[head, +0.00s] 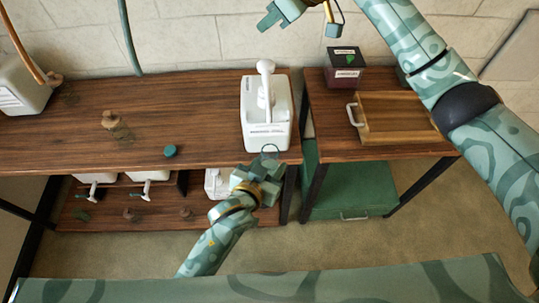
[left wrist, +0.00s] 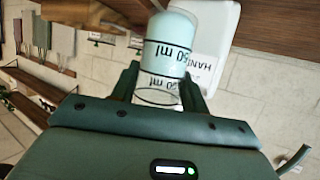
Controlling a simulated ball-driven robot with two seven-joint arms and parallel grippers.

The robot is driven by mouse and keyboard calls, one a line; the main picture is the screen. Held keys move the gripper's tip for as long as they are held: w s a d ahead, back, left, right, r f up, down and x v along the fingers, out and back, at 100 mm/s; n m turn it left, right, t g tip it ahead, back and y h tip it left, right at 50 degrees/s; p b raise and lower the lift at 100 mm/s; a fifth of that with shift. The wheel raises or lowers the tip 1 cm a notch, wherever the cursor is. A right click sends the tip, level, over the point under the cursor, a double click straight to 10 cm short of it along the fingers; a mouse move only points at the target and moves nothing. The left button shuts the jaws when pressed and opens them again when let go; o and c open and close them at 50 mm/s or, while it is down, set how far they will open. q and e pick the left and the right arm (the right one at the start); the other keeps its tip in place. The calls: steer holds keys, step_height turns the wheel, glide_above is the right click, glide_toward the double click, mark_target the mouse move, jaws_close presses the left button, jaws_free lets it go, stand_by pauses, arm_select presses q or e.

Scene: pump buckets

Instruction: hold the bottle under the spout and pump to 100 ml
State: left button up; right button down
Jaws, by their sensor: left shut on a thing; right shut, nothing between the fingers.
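The white pump bucket (head: 254,133) stands upright on the wooden bench, its white pump head (head: 265,67) raised on top. My left gripper (head: 264,168) is shut on a small clear bottle (head: 270,151) in front of the bucket. In the left wrist view the bottle (left wrist: 168,60) sits between the fingers, its black rings and "50 ml" lettering upside down. A pale bluish content shows in it, with a clear part near the fingers; the exact level is hard to read. The spout is not clearly visible. My right gripper (head: 282,13) is shut and empty, up by the wall, partly cut off.
A dark box with a green mark (head: 344,68) and a wooden tray (head: 400,118) are on the right table, a green cabinet (head: 345,190) below. A teal cap (head: 170,151) lies on the bench. More white pump containers (head: 95,178) are on the lower shelf.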

arm_select(q)
steer(key=shift+s+f+p, duration=0.2)
steer(key=shift+s+f, duration=0.05)
steer(key=shift+s, duration=0.95)
steer(key=shift+s+f+p, duration=0.2)
steer(key=shift+s+f, duration=0.05)
steer(key=shift+s, duration=0.9)
